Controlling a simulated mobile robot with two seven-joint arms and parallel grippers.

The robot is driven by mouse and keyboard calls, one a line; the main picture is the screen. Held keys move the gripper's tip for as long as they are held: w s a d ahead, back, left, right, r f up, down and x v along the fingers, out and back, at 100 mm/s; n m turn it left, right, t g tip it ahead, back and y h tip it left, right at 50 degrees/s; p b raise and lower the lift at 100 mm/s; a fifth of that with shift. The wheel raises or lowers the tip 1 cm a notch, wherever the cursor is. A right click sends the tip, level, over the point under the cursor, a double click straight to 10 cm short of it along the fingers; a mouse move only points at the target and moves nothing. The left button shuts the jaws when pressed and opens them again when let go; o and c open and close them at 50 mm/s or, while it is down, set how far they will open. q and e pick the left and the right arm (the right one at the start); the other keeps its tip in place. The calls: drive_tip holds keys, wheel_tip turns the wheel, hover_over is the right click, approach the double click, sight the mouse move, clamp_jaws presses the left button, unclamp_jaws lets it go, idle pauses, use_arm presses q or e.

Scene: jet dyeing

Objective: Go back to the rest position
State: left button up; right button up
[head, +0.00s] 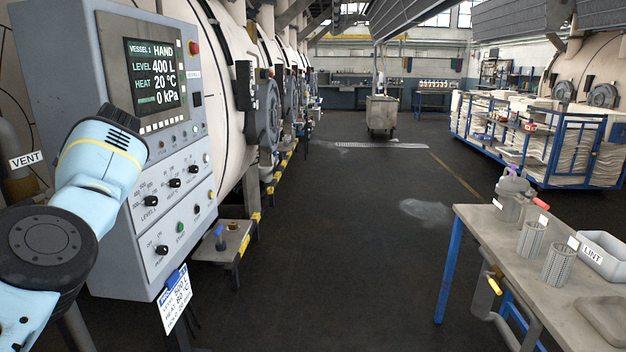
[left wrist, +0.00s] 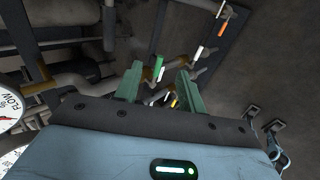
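My left arm (head: 95,165) comes in from the left in the head view, in front of the grey control panel (head: 110,235). Its gripper is out of that view. In the left wrist view my left gripper (left wrist: 157,82) has its two green fingers apart, with nothing held between them. Beyond the fingers are pipes and valves with green, white and orange handles (left wrist: 197,52). A dial marked FLOW (left wrist: 10,108) is at the left edge. My right gripper shows in neither view.
The panel screen (head: 155,75) reads HAND, 400 L, 20 °C and 0 kPa. A card (head: 174,300) hangs below it. A table (head: 545,295) with mesh cups and a LINT tray (head: 606,262) is at right. The floor (head: 340,230) between is clear; a blue cart (head: 575,155) stands beyond.

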use_arm(q)
drive_tip(key=s+a+f+m+t+y, duration=0.1)
drive_tip(key=s+a+f+m+y, duration=0.3)
drive_tip(key=a+f+y, duration=0.8)
drive_tip(key=s+d+f+m+t+h, duration=0.4)
drive_tip(key=d+f+m+t+h, duration=0.15)
drive_tip(key=d+f+m, duration=0.4)
drive_tip(key=s+d+f+m+t+h, duration=0.5)
drive_tip(key=d+f+m+h, duration=0.25)
drive_tip(key=f+m, duration=0.25)
drive_tip(key=s+d+f+m+t+h, duration=0.4)
drive_tip(key=d+f+m+t+h, duration=0.15)
drive_tip(key=d+f+m, duration=0.4)
drive_tip(key=s+d+f+m+g+h, duration=0.1)
drive_tip(key=s+d+f, duration=0.3)
drive_tip(key=s, duration=0.5)
drive_tip(key=s+d+f+m+g+h, duration=0.1)
drive_tip(key=s+d+f+m+g, duration=0.1)
drive_tip(key=s, duration=0.7)
drive_tip(key=s+d+f+m+g+h, duration=0.1)
drive_tip(key=s+d+f+g+h, duration=0.1)
drive_tip(key=s+d+f+g, duration=0.3)
drive_tip(key=s+d, duration=0.2)
drive_tip(key=s, duration=0.2)
drive_tip(key=shift+s+d+f+m, duration=0.3)
drive_tip(key=shift+s+f+m, duration=0.05)
drive_tip(key=shift+m, duration=0.05)
drive_tip(key=shift+c, duration=0.4)
